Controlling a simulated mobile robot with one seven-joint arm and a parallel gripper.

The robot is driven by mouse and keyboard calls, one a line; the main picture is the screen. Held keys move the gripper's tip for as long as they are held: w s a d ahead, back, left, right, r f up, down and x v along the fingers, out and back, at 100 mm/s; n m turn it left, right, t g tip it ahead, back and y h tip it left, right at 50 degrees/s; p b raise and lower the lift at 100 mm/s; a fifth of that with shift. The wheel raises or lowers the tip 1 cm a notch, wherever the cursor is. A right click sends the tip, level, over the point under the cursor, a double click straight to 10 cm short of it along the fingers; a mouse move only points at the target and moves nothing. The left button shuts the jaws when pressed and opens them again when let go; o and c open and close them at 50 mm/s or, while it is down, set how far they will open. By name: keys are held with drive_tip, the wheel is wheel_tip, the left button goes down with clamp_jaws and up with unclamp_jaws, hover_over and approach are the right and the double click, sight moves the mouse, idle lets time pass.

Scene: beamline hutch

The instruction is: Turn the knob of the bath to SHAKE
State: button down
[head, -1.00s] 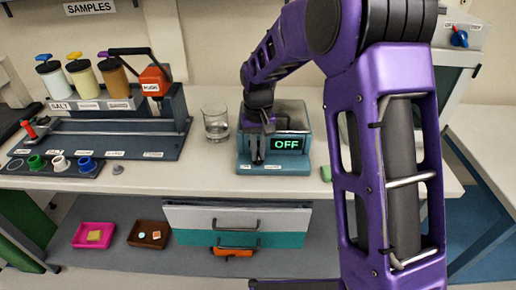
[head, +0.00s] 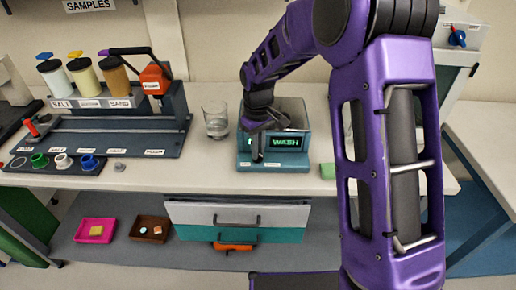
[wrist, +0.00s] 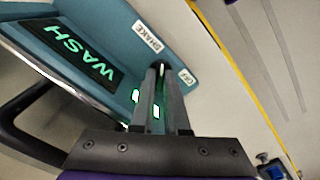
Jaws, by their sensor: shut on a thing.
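The bath (head: 283,161) is a teal box on the bench, and its green display (head: 285,142) reads WASH. The display also reads WASH in the wrist view (wrist: 82,55), sideways to me. My gripper (head: 257,157) is at the left of the bath's front, pointing at it. In the wrist view my gripper (wrist: 161,72) has its fingers close together, shut on the knob, which they mostly hide. A SHAKE label (wrist: 148,36) and an OFF label (wrist: 187,77) lie just beyond the fingertips. Small lit green marks show beside the fingers.
A clear glass beaker (head: 215,119) stands close to the left of the bath. A dark rack (head: 110,138) with bottles is farther left. Drawers (head: 238,216) sit under the bench edge.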

drive_tip(key=c, duration=0.9)
unclamp_jaws()
wheel_tip(320, 180, up, 18)
drive_tip(key=shift+f+p, duration=0.25)
drive_tip(key=shift+p, duration=0.65)
